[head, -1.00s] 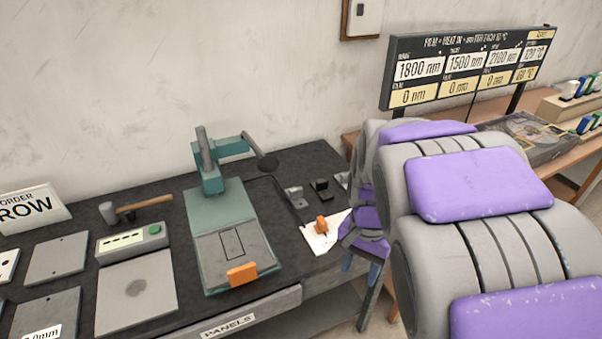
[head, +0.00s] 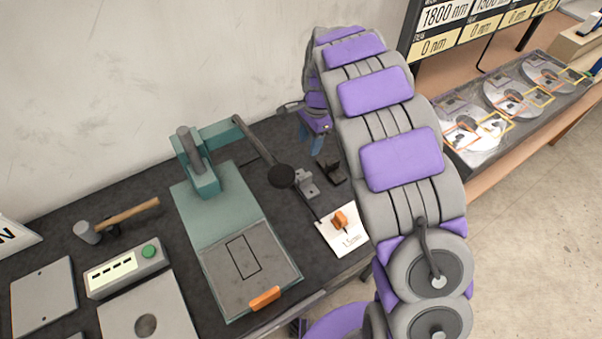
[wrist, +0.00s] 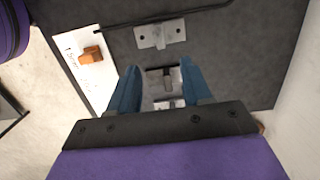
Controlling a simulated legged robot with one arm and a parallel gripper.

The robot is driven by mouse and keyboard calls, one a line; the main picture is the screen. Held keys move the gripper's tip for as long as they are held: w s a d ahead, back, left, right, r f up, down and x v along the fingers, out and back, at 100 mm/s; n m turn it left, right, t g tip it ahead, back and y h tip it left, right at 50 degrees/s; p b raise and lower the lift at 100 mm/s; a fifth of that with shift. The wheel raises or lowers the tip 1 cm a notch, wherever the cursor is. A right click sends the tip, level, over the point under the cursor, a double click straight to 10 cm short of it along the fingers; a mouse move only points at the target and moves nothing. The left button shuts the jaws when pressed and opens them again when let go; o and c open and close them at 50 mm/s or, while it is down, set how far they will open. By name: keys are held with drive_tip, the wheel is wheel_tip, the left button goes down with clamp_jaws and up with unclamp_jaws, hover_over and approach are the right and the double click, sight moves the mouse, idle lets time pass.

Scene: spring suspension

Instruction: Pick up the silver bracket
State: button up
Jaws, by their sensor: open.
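A silver-grey bracket (head: 307,184) with a flat holed base stands on the dark bench beside a black rod; it also shows near the top of the wrist view (wrist: 160,34). A black bracket (head: 330,170) stands just right of it. In the wrist view this dark bracket (wrist: 154,79) shows between my fingers, with a pale silver bracket (wrist: 165,104) just below, partly hidden by my gripper's body. My gripper (wrist: 160,66) points down, open and empty, its blue fingers above the row of brackets. In the head view, my gripper (head: 317,143) is over the bench's back part.
A white card (head: 341,232) with an orange piece (head: 340,219) lies near the bench's front right edge. A teal press (head: 215,215) with a long lever stands left of the brackets. A hammer (head: 120,218) lies further left. A wall (head: 180,60) rises behind.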

approach(304, 175)
drive_tip(key=f, duration=0.2)
drive_tip(key=a+f+b, duration=0.1)
drive_tip(key=s+a+f, duration=0.1)
drive_tip(key=f, duration=0.1)
drive_tip(key=shift+f, duration=0.3)
drive_tip(key=shift+d+f, duration=0.15)
drive_tip(key=shift+d, duration=0.05)
drive_tip(key=shift+w+d+f+b, duration=0.15)
drive_tip(key=shift+d+f+b, duration=0.4)
drive_tip(key=shift+d+f, duration=0.6)
drive_tip(key=f, duration=0.1)
drive_tip(key=a+f, duration=0.1)
drive_tip(key=shift+a+f, duration=0.25)
drive_tip(key=shift+f, duration=0.1)
drive_tip(key=shift+a, duration=0.45)
drive_tip(key=shift+c, duration=0.8)
drive_tip(key=shift+d+r, duration=0.1)
drive_tip(key=shift+d, duration=0.75)
drive_tip(key=c, duration=0.6)
drive_tip(key=shift+c, duration=0.7)
drive_tip(key=shift+a, duration=0.6)
clamp_jaws()
